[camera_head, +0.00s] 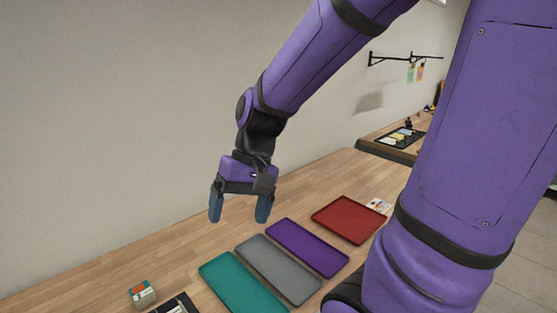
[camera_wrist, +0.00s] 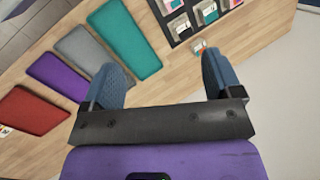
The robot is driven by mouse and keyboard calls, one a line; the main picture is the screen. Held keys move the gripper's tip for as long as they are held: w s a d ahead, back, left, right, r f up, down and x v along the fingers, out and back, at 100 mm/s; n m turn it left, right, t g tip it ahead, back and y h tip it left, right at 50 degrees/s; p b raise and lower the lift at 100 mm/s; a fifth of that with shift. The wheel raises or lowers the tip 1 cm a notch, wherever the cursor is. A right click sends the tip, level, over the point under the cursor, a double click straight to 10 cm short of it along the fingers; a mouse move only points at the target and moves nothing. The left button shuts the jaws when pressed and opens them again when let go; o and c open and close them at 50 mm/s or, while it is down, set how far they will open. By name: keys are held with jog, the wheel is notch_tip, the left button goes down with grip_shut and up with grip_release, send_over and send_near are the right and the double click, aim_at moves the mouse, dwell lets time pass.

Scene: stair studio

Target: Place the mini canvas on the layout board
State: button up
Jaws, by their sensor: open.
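A small pale block with an orange and green top, apparently the mini canvas (camera_head: 142,293), lies on the wooden table at the lower left in the head view. In the wrist view it (camera_wrist: 198,46) shows beside one finger, close to a dark board. That dark board (camera_head: 178,305), possibly the layout board, is cut off at the head view's bottom edge; in the wrist view it (camera_wrist: 164,23) carries several similar small blocks. My gripper (camera_head: 238,219) hangs fingers-down above the table, open and empty, apart from the block; it also shows in the wrist view (camera_wrist: 158,68).
Teal (camera_head: 240,284), grey (camera_head: 278,269), purple (camera_head: 307,247) and red (camera_head: 349,219) trays lie in a row on the table, all empty. A small printed card (camera_head: 379,205) lies beyond the red one. The wall (camera_head: 110,120) stands behind.

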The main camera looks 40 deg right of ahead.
jog(key=s+d+r+n+t+h, duration=0.3)
jog(key=s+r+t, duration=0.3)
jog(key=r, duration=0.5)
jog(key=shift+d+h, duration=0.4)
jog(key=shift+h, duration=0.2)
jog(key=shift+s, duration=0.1)
